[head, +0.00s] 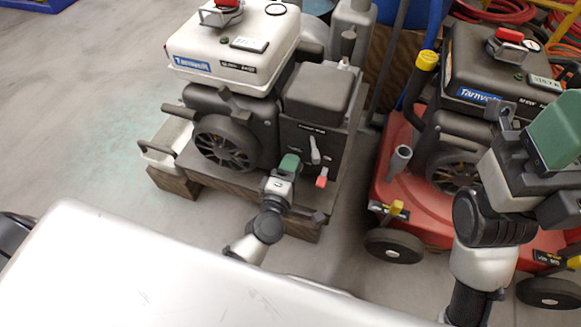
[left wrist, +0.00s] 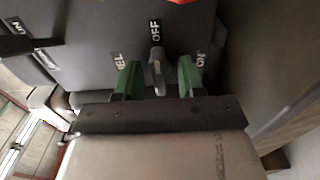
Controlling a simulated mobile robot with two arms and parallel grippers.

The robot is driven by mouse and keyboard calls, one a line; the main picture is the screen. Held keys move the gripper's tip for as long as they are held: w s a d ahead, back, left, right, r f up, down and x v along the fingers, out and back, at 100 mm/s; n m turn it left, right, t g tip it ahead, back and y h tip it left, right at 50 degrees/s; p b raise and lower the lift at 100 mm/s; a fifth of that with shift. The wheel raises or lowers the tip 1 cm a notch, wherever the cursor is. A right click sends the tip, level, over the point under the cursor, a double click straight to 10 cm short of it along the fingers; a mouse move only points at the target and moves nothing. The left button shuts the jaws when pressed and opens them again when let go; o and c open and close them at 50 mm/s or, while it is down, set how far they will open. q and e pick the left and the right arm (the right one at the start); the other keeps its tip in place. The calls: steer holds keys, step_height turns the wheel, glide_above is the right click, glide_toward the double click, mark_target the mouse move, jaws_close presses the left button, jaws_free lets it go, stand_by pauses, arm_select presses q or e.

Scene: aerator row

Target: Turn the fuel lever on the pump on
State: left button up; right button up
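The pump (head: 235,45) has a white tank and a dark engine and stands on a skid. In the left wrist view, the small grey fuel lever (left wrist: 157,70) points up at the OFF label, with an ON label to the right. My left gripper (head: 290,163) is at the pump's front panel. In the left wrist view it (left wrist: 158,78) is open, its green fingers on either side of the lever with gaps showing. The head view hides this lever behind the gripper. My right gripper (head: 555,130) is raised at the right edge; its finger opening does not show clearly.
A red wheeled machine (head: 400,190) with a dark engine stands to the right. Open floor (head: 70,110) lies on the left.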

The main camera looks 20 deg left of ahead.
arm_select(q)
steer(key=c, duration=0.7)
steer(key=shift+o, duration=0.2)
